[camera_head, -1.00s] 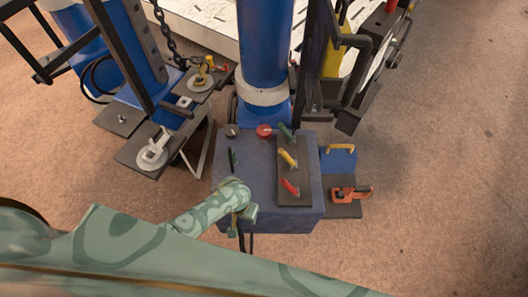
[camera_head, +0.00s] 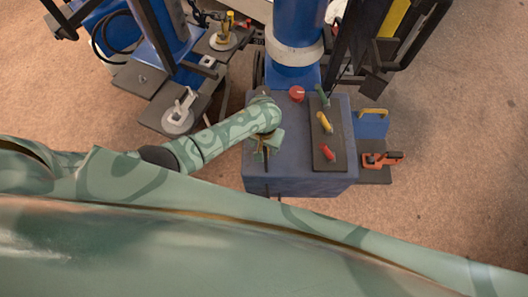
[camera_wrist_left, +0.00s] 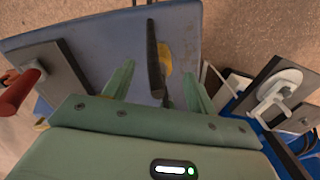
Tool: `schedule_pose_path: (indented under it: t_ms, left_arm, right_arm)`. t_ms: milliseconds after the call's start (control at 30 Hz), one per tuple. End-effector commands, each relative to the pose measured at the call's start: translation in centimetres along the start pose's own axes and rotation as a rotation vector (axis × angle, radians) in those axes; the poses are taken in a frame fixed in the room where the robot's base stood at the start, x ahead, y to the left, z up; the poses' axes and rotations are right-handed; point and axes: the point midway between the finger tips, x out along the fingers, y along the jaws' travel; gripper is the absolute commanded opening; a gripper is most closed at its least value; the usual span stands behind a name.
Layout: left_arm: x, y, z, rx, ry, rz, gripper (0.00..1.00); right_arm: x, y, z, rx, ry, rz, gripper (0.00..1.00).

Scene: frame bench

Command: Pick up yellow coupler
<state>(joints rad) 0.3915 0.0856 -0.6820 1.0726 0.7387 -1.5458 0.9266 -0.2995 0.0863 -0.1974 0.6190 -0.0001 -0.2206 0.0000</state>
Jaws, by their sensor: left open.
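A yellow handle-shaped piece (camera_head: 324,122) stands on a dark plate on top of the blue box (camera_head: 300,181), between a green piece (camera_head: 321,95) and a red piece (camera_head: 328,153). My left gripper (camera_head: 266,148) is over the box's left part, left of that plate. In the left wrist view my gripper (camera_wrist_left: 158,78) is open, its fingers either side of a dark upright lever (camera_wrist_left: 154,58). A yellow part (camera_wrist_left: 165,60) shows behind the lever, partly hidden. I cannot tell which yellow piece is the coupler. My right gripper is out of view.
A red knob (camera_head: 297,94) sits near the box's back edge. An orange clamp (camera_head: 382,160) and a blue block with a yellow handle (camera_head: 373,115) stand to the right. A white fixture (camera_head: 180,115) is on dark plates at left. A blue column (camera_head: 297,35) rises behind.

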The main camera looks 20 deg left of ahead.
Motion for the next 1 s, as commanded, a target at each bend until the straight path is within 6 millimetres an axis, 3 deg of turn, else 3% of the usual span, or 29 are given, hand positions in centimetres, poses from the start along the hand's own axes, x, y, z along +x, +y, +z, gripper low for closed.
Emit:
schedule_pose_path:
  t_ms: [300,533,567,733,1000]
  left_arm:
    - [5.0,-0.2,-0.2,0.000,-0.003,-0.002,0.57]
    - [4.9,-0.2,-0.2,0.001,0.001,-0.001,0.57]
    - [4.9,-0.2,-0.2,0.001,0.001,-0.001,0.54]
    - [4.9,-0.2,-0.2,0.001,0.001,-0.001,0.07]
    - [4.9,-0.2,-0.3,0.000,0.001,0.000,0.04]
  right_arm:
    - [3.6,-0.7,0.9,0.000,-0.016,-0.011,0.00]
    - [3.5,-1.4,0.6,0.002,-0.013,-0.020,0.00]
    - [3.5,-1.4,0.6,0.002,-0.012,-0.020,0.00]
    - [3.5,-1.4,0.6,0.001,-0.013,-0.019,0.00]
    - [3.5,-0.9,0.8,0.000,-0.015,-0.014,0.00]
